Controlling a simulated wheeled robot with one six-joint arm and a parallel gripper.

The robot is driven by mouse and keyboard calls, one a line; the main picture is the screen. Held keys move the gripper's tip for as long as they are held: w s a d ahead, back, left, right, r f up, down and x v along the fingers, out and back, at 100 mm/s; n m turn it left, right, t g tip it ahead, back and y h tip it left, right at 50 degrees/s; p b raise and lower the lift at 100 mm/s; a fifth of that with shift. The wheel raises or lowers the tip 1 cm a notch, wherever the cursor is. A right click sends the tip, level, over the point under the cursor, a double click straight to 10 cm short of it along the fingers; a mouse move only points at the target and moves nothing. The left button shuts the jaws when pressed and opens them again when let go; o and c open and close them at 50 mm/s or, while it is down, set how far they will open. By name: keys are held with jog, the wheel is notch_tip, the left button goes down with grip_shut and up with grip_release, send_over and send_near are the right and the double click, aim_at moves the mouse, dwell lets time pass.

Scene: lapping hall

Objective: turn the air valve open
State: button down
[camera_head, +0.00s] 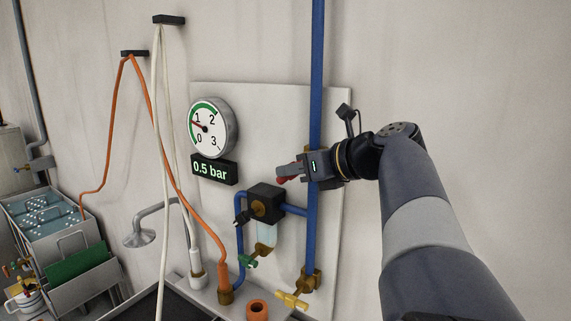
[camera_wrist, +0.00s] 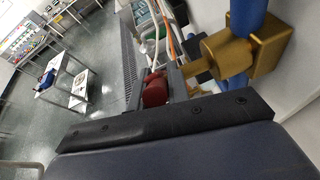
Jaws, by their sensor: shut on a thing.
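The air valve sits on the vertical blue pipe (camera_head: 317,60); my gripper (camera_head: 289,172) hides most of it in the head view. Its red handle (camera_head: 282,180) shows at the fingertips and points left from the pipe. In the wrist view the red handle (camera_wrist: 155,92) lies between my two fingers, which are shut on it. The brass valve body (camera_wrist: 229,54) is to the right of the fingers there, around the blue pipe. The round gauge (camera_head: 208,128) has its needle between 0 and 1, and the display (camera_head: 213,169) below reads 0.5 bar.
A black regulator (camera_head: 266,191) with a clear bowl hangs just below left of my gripper. A yellow tap (camera_head: 291,300) is at the pipe's lower end. Orange (camera_head: 150,110) and white hoses hang at left. Trays with a green board (camera_head: 76,261) stand farther left. The wall at right is clear.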

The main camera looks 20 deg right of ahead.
jog(key=g+h, duration=0.2)
jog(key=g, duration=0.1)
jog(key=shift+w+a+g, duration=0.1)
jog(key=shift+w+g, duration=0.05)
jog(key=shift+g, duration=0.25)
jog(key=g+h, duration=0.2)
jog(key=g, duration=0.1)
jog(key=shift+f+g+h, duration=0.1)
jog(key=shift+g+h, duration=0.3)
jog(key=shift+g, duration=0.1)
jog(key=c, duration=1.3)
grip_release()
jog(key=shift+c, duration=0.2)
